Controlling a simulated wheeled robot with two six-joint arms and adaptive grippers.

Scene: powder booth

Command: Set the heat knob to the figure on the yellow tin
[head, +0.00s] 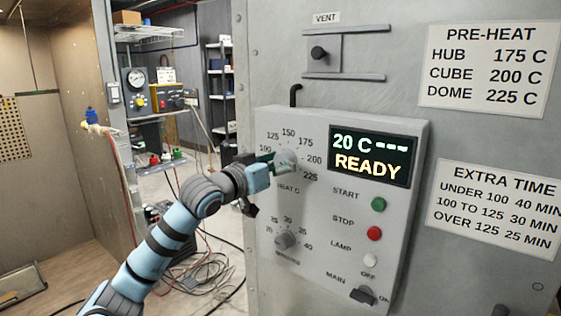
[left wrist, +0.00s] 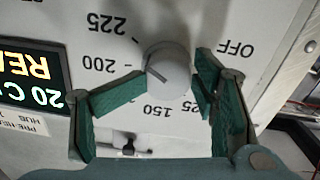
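The heat knob (head: 287,160) is a pale round knob on the grey control box, ringed by figures from 100 to 225. My left gripper (head: 279,161) is at it from the left. In the left wrist view the dial is upside down, and the green fingertips (left wrist: 170,68) sit close against both sides of the knob (left wrist: 170,66). A dark line shows on the knob's face; I cannot tell exactly which figure it points to. The left finger hides the dial near 175. The display (head: 371,157) reads 20 C and READY. I see no yellow tin. My right gripper is out of view.
A lower knob (head: 286,240), a green start button (head: 378,204), a red stop button (head: 374,233) and a main switch (head: 362,296) share the box. Signs read PRE-HEAT (head: 489,69), hub 175, cube 200, dome 225, and EXTRA TIME (head: 497,210). Shelves stand behind, left.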

